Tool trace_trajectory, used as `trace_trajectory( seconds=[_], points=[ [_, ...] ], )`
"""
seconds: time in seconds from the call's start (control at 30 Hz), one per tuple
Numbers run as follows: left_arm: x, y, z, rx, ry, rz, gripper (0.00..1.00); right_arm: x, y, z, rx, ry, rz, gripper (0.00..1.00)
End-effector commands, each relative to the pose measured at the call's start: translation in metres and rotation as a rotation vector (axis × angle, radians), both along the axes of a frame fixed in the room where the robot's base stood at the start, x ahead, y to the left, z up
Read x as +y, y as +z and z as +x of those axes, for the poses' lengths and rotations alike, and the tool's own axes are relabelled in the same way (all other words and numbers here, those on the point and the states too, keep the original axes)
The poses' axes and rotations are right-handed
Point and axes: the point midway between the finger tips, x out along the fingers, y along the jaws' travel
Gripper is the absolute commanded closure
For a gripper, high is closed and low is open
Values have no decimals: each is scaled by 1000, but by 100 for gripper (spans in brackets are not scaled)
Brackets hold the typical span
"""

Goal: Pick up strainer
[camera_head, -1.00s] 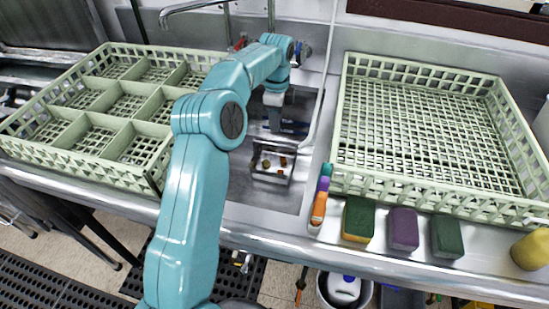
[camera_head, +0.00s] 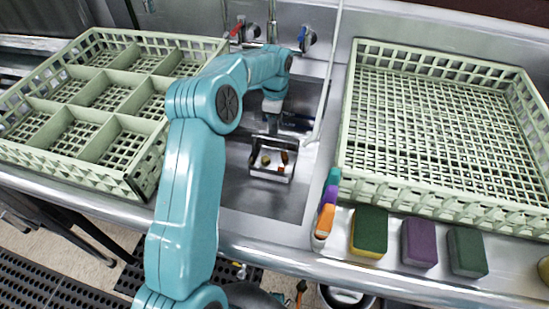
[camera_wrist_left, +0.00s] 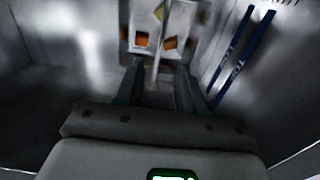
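The strainer (camera_head: 284,176) is a small metal basket with several orange and yellowish bits in it, down in the steel sink. In the left wrist view the strainer (camera_wrist_left: 188,13) is at the top, with a thin upright bar reaching down from it between my fingers. My left gripper (camera_head: 272,130) is over the sink, just behind the strainer in the head view. In the left wrist view its two dark fingers (camera_wrist_left: 158,85) are apart, on either side of the bar, and the gripper is open. Whether they touch it cannot be told. My right gripper is not in view.
Blue-handled utensils (camera_wrist_left: 243,55) lie beside the strainer. A divided green rack (camera_head: 100,185) stands left of the sink, an open green rack (camera_head: 440,200) right. Sponges (camera_head: 369,231) and markers-like coloured items (camera_head: 325,220) line the right front edge. A thin pale hose (camera_head: 325,95) hangs at the sink's right.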

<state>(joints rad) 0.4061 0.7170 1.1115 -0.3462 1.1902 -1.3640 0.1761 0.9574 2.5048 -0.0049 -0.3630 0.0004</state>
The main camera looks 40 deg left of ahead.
Motion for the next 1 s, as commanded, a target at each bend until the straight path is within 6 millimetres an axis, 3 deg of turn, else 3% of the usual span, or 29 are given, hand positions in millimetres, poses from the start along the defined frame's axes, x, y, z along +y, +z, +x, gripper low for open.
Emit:
trace_trajectory(
  seconds=[0.03,0.27,0.53,0.83,0.87,0.97,1.0],
  points=[
    [0,-11,-1,4,0,-1,62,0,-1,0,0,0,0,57],
    [1,-30,0,2,0,-1,62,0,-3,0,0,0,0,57],
    [3,-71,-1,4,1,-1,62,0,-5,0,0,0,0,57],
    [3,-78,0,1,0,0,62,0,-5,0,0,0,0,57],
    [3,-78,0,1,0,0,65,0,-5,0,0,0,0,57],
    [3,-78,0,1,0,0,98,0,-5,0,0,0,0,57],
    [3,-78,0,1,0,0,100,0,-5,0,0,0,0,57]
  ],
)
